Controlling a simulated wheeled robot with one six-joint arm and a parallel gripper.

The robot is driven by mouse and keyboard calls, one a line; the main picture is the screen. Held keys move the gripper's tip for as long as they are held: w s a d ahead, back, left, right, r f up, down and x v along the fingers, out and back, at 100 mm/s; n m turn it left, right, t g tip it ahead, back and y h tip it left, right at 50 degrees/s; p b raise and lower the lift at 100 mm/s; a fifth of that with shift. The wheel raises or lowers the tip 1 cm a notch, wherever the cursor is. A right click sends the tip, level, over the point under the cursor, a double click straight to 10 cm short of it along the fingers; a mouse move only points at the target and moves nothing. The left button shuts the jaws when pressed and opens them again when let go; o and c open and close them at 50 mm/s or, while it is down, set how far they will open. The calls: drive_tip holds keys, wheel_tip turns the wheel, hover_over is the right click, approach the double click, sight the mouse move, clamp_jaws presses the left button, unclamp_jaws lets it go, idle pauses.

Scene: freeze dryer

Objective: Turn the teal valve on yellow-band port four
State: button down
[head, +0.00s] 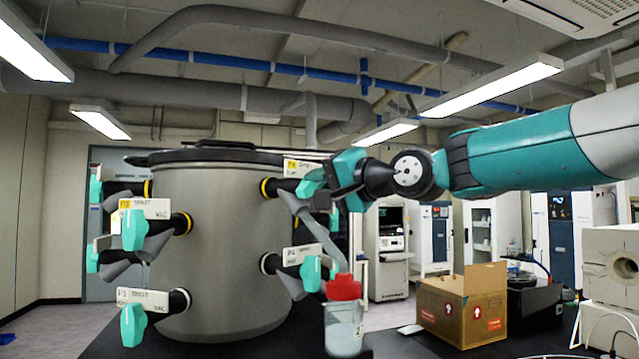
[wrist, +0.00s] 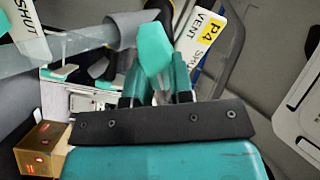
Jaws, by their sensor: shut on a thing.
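The teal valve (head: 311,184) of the upper right port shows beside my gripper in the head view. The port has a yellow band (head: 265,187) and a yellow-marked label plate (head: 296,169). In the wrist view the plate (wrist: 205,32) reads P4 and VENT, with SHUT partly visible. My gripper (head: 330,186) reaches the valve from the right. In the wrist view the teal valve handle (wrist: 154,50) stands between the fingers of my gripper (wrist: 157,84), which are shut on it. The inner finger contacts are partly hidden.
The grey drum (head: 225,250) carries several other teal valves, including one below (head: 311,273) and ones at left (head: 134,230). A grey tube runs down to a red-capped flask (head: 345,328). A cardboard box (head: 461,308) stands right on the dark bench.

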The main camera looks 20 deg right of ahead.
idle(0.4)
drive_tip(key=c, duration=1)
unclamp_jaws()
drive_tip(key=b+v, duration=0.6)
drive_tip(key=v, duration=1.1)
drive_tip(key=shift+s+b, duration=0.2)
drive_tip(key=shift+b, duration=0.2)
drive_tip(key=shift+d, duration=0.1)
